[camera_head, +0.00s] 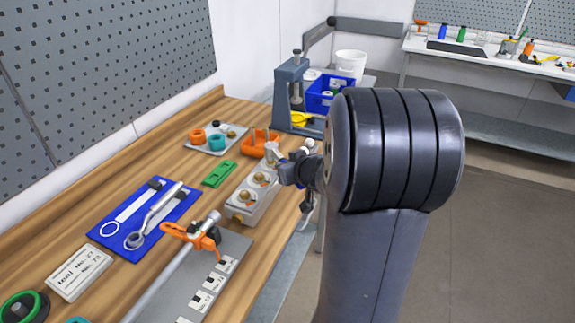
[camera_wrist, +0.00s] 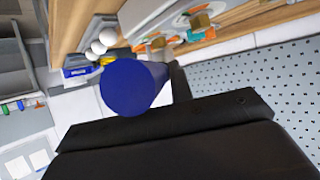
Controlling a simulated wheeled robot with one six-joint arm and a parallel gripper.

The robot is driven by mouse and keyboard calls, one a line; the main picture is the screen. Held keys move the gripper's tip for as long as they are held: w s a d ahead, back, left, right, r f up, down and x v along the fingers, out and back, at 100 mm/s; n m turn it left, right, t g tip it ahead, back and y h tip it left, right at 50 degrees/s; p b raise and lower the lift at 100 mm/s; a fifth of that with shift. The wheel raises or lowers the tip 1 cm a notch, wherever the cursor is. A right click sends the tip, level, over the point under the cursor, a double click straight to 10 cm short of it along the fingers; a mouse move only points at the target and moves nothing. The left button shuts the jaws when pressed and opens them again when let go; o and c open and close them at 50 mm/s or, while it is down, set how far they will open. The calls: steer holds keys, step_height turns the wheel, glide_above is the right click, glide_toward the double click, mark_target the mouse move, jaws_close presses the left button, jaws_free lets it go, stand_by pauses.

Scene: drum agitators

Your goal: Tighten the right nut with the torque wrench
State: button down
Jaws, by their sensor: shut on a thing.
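My gripper (camera_head: 300,168) is at the far right end of a pale block (camera_head: 240,212) on the bench, mostly hidden behind my arm. In the wrist view the black jaws (camera_wrist: 170,115) are shut on a blue cylinder (camera_wrist: 132,88), which looks like a tool handle. I cannot make out the rest of the tool, so I cannot confirm it is the torque wrench. Brass nuts show on the block, one at the near end (camera_head: 245,195) and one further back (camera_head: 260,177). A grey cylinder (camera_head: 271,150) stands at the block's far end, where a nut may be hidden.
A blue mat (camera_head: 108,232) with a chrome wrench (camera_head: 150,218) lies to the left. An orange clamp (camera_head: 190,234) and a long silver rod (camera_head: 165,283) are in front. A green piece (camera_head: 219,174), an orange holder (camera_head: 258,143) and a grey press (camera_head: 290,95) stand behind.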

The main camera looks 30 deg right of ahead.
steer(key=shift+f+b, duration=1)
steer(key=shift+b, duration=0.45)
stand_by(0.6)
steer(key=shift+a+f+h+b, duration=0.1)
steer(key=shift+a+h+b, duration=0.2)
steer(key=shift+b, duration=0.45)
steer(key=shift+w+a+m+h+b, duration=0.1)
steer(key=shift+a+m+h+b, duration=0.8)
steer(key=shift+b, duration=0.6)
steer(key=shift+w+a+m+g+h+b, duration=0.25)
steer(key=shift+a+m+h+b, duration=0.2)
steer(key=shift+m+h, duration=0.2)
steer(key=shift+w+a+m+g+h+b, duration=0.15)
steer(key=shift+a+m+g+h+b, duration=0.1)
steer(key=shift+a+m+h+b, duration=0.4)
steer(key=shift+d, duration=0.15)
steer(key=shift+s+d+y+p, duration=0.15)
steer(key=shift+d+y+p, duration=0.15)
steer(key=shift+p, duration=0.25)
steer(key=shift+r+p, duration=0.9)
steer(key=shift+p, duration=0.3)
stand_by(0.5)
